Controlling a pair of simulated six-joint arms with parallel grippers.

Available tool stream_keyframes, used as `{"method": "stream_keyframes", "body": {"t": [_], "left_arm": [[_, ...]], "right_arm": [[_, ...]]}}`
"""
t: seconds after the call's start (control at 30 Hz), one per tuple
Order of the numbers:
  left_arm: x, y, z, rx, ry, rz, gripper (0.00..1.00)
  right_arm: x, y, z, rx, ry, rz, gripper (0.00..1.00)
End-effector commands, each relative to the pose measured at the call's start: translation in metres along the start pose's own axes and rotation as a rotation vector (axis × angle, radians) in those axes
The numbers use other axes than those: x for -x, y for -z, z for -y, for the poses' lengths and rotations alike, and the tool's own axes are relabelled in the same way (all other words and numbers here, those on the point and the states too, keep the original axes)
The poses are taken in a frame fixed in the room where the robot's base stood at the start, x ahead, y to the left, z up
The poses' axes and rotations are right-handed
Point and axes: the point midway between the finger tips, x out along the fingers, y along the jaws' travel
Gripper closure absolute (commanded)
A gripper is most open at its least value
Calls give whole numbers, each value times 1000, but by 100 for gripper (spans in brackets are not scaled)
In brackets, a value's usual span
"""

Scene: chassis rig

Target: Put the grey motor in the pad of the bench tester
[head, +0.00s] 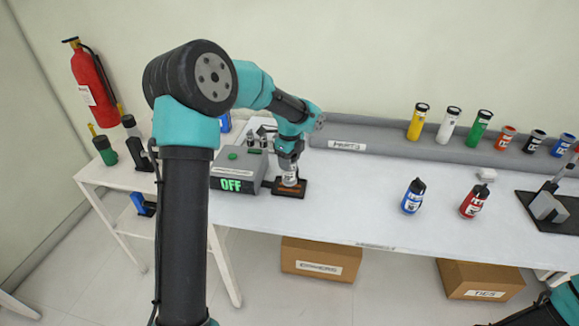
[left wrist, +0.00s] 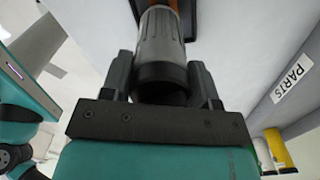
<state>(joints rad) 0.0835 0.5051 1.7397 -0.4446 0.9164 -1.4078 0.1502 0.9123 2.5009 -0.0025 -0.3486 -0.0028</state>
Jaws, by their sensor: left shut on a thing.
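The grey motor (left wrist: 160,45) is a ribbed grey cylinder with a dark end, held between the two fingers of my left gripper (left wrist: 162,85) in the left wrist view. In the head view my left gripper (head: 289,172) points down over the tester's pad (head: 289,192), a dark plate with an orange-brown middle. The motor (head: 290,181) shows there as a small grey piece right at the pad; I cannot tell whether it touches it. The bench tester (head: 238,168) is a grey box with a green button and a display reading OFF. My right gripper is not in view.
Blue (head: 413,197) and red (head: 473,200) bottles stand on the white table (head: 350,215). A grey PARTS ledge (head: 385,140) with several coloured cylinders runs along the back. A dark fixture (head: 550,205) is at right. The table between pad and blue bottle is clear.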

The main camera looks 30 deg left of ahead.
Motion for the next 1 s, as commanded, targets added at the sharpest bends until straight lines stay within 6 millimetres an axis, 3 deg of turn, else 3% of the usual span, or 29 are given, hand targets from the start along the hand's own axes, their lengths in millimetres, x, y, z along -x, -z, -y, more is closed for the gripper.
{"method": "stream_keyframes", "body": {"t": [0.13, 0.4, 0.8, 0.83, 1.0], "left_arm": [[-3, -6, 7, 0, 0, 0, 84], [-35, -5, 6, 0, 0, 1, 84], [-38, -5, 7, 0, 1, 0, 84], [-39, -5, 6, 0, 0, 0, 44], [-39, -5, 6, 0, 0, 0, 28]], "right_arm": [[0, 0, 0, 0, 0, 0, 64], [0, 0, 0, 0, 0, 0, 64], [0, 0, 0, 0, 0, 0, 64], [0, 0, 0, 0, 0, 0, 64], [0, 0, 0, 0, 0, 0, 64]]}}
